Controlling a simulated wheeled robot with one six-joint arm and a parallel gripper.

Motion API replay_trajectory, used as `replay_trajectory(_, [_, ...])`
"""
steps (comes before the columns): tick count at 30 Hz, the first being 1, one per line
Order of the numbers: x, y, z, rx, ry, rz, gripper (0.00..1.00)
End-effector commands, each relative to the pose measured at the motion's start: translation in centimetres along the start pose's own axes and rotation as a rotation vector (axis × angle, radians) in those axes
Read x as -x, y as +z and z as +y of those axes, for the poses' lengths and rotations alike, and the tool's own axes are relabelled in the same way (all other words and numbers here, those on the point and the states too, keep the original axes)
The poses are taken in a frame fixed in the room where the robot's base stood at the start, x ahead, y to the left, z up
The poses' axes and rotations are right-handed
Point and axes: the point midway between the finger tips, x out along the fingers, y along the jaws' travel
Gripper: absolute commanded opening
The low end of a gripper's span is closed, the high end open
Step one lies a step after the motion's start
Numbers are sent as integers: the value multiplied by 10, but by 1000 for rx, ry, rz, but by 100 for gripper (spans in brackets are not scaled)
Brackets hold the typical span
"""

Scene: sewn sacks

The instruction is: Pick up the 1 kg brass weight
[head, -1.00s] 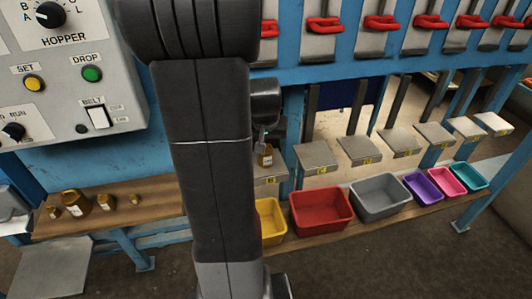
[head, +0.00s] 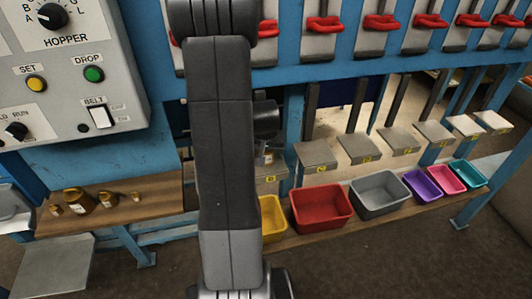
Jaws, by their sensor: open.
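Several brass weights stand on the wooden shelf at the left, among them a large one (head: 79,201), a smaller one (head: 103,199), a small one at the left (head: 56,210) and a small one at the right (head: 135,197). The markings are too small to read, so I cannot tell which weight is 1 kg. My gripper is hidden behind my arm, which stands upright across the middle of the view.
A yellow bin (head: 272,222), red bin (head: 321,210), grey bin (head: 380,196) and smaller bins stand along the low shelf at the right. Grey pans (head: 316,155) hang above them. A control panel (head: 62,75) is at upper left, above the wooden shelf (head: 160,195).

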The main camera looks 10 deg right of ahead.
Motion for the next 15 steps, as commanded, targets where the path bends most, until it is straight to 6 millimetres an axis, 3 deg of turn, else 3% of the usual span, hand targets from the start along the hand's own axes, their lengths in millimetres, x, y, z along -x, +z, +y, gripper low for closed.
replay_trajectory(8, [-2, 0, 0, 0, 0, 0, 71])
replay_trajectory(15, [-2, 0, 0, 0, 0, 0, 24])
